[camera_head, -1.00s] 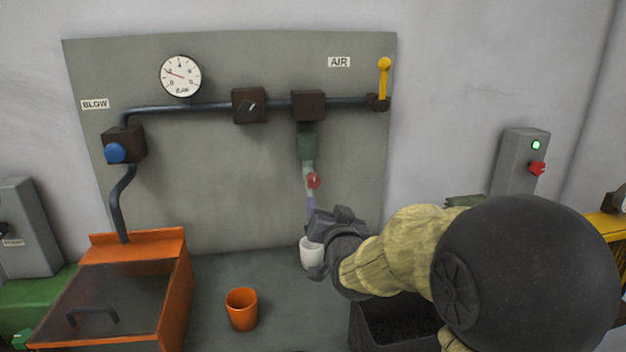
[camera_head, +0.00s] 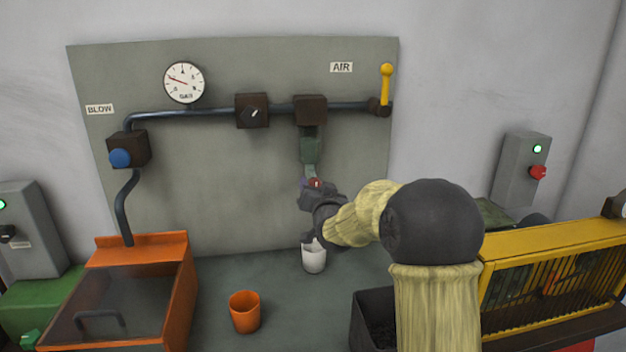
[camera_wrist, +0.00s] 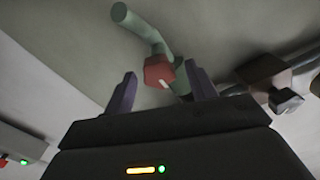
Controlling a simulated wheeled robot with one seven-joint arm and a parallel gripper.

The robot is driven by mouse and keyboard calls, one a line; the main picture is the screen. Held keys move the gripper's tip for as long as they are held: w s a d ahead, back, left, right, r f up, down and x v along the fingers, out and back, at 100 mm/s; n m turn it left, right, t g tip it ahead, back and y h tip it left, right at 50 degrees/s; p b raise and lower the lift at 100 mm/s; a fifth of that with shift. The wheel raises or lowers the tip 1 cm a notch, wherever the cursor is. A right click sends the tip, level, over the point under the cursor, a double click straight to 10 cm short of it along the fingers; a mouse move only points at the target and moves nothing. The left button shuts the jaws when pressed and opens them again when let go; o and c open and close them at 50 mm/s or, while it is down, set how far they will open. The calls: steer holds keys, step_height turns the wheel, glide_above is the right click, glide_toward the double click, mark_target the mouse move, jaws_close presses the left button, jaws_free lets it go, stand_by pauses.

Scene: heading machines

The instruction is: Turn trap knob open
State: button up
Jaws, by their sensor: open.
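The trap knob (camera_wrist: 159,71) is small and red with a pale mark. It sits on the lower part of the green trap (camera_head: 311,150), which hangs from a dark block on the pipe. In the wrist view the knob shows between the two purple fingers of my gripper (camera_wrist: 158,93), a little beyond their tips. The fingers are apart and nothing is held. In the head view my gripper (camera_head: 312,187) is at the knob and covers most of it and the trap's lower end. I cannot tell whether a finger touches the knob.
A white cup (camera_head: 314,259) stands below my gripper, and an orange cup (camera_head: 244,312) stands to its left. A dark bin (camera_head: 366,322) is at the front. A dark valve with a pale pointer (camera_head: 252,112) and a yellow lever (camera_head: 386,82) are above on the pipe.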

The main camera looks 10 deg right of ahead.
mark_target(315, 182)
steer(key=shift+w+d, duration=0.15)
steer(key=shift+w, duration=1.05)
steer(key=shift+w+p, duration=0.3)
steer(key=shift+w, duration=0.3)
steer(key=c, duration=1)
